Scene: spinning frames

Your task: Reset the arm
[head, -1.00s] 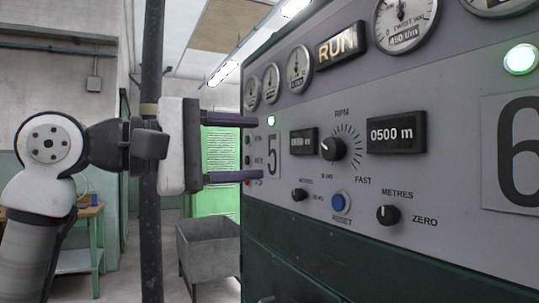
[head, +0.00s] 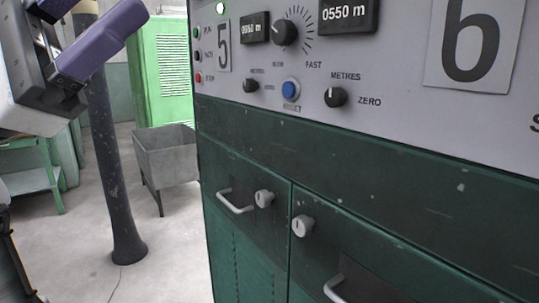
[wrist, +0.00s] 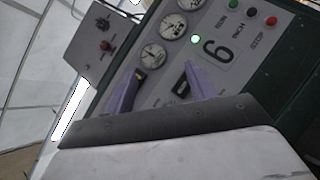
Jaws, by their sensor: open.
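My gripper (wrist: 163,76) is open, with its two purple fingers apart and nothing between them in the wrist view. In the head view only part of it shows at the top left, with one purple finger (head: 102,42) tilted up and right. It is left of the grey control panel (head: 420,80) and appears apart from it. In the wrist view the panel (wrist: 168,98) lies tilted beyond the fingers, with gauges (wrist: 173,27), a large digit (wrist: 216,48) and coloured buttons (wrist: 252,12).
Below the panel is a green cabinet (head: 350,190) with projecting handles (head: 236,201) and locks. A dark post (head: 108,165) stands near my arm. A grey bin on legs (head: 165,152) and a green vented cabinet (head: 163,60) stand behind. Some floor (head: 170,255) is clear.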

